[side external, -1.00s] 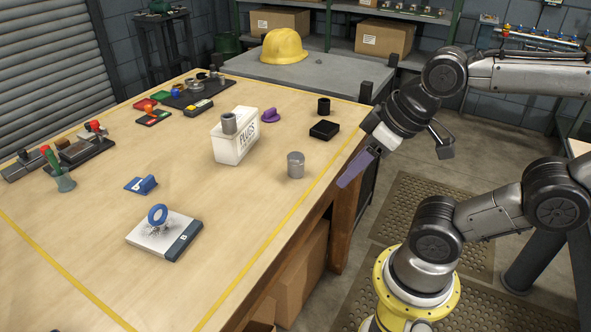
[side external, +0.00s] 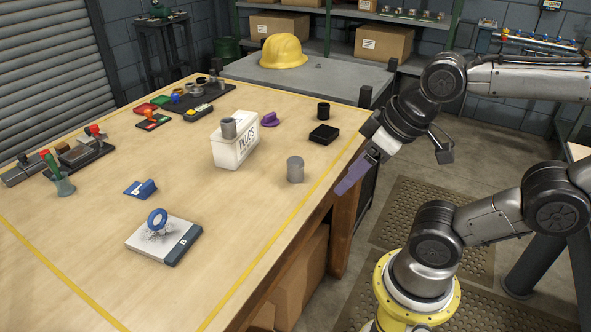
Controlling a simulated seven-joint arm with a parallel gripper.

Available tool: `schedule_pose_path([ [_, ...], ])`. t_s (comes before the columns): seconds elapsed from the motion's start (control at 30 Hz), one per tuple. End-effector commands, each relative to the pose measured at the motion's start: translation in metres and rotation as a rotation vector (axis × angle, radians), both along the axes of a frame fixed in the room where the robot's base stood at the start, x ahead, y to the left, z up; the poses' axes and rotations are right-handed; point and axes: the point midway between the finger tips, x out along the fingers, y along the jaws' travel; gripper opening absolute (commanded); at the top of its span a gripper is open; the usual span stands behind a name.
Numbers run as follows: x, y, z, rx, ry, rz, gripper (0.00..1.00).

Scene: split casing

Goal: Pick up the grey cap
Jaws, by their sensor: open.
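A grey cylinder with a rounded top (side external: 295,169), which looks like the grey cap, stands upright on the wooden table near its right edge. Another grey hollow cylinder (side external: 228,128) sits at the top of the white box marked PLUGS (side external: 235,147); I cannot tell for certain which one is the cap. My gripper (side external: 350,179) has purple fingers and hangs by the table's right edge, to the right of the standing grey cylinder and apart from it. It is open and empty, though the gap between the fingers is hard to see from this side.
A black square block (side external: 324,134), a black cylinder (side external: 323,110) and a purple part (side external: 270,119) stand behind the grey cylinder. A white block with a blue ring (side external: 163,240) and a blue part (side external: 141,189) lie left. The table's front right is clear.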

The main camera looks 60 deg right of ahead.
Motion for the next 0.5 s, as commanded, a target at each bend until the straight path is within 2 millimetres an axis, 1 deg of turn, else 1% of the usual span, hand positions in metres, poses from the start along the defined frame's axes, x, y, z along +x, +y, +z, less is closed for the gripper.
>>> schedule_pose_path([
  [0.03,0.0000,0.0000,0.0000,0.000,0.000,0.000,0.79],
  [0.1,0.0000,0.0000,0.0000,0.000,0.000,0.000,0.91],
  [0.37,0.0000,0.0000,0.0000,0.000,0.000,-0.001,0.91],
  [0.5,-0.0018,0.0000,-0.0009,0.029,0.009,-0.055,0.91],
])
